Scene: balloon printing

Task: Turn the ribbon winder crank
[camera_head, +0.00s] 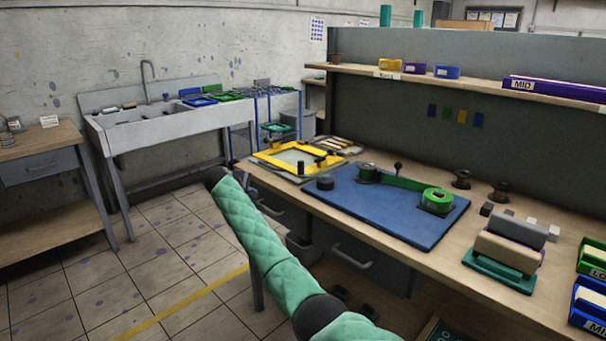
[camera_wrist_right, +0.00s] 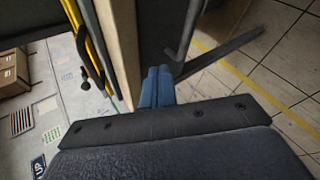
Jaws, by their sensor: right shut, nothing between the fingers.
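The ribbon winder sits on a blue board (camera_head: 385,210) on the workbench. A dark reel (camera_head: 367,174) stands at its back left, and a green ribbon (camera_head: 402,183) runs to a green spool (camera_head: 437,196) at the right. A small black upright knob (camera_head: 398,168), possibly the crank handle, shows behind the ribbon. My right gripper (camera_wrist_right: 158,84) has blue fingers, shut and empty, beside the bench's front edge and the dark drawer front. It is apart from the winder. In the head view my green-sleeved arm reaches left in front of the bench; its fingers cannot be made out. My left gripper is not visible.
A yellow frame (camera_head: 296,160) lies left of the board. A drawer handle (camera_head: 352,256) juts from the bench front. A shelf (camera_head: 455,82) runs above. The tiled floor at left is clear.

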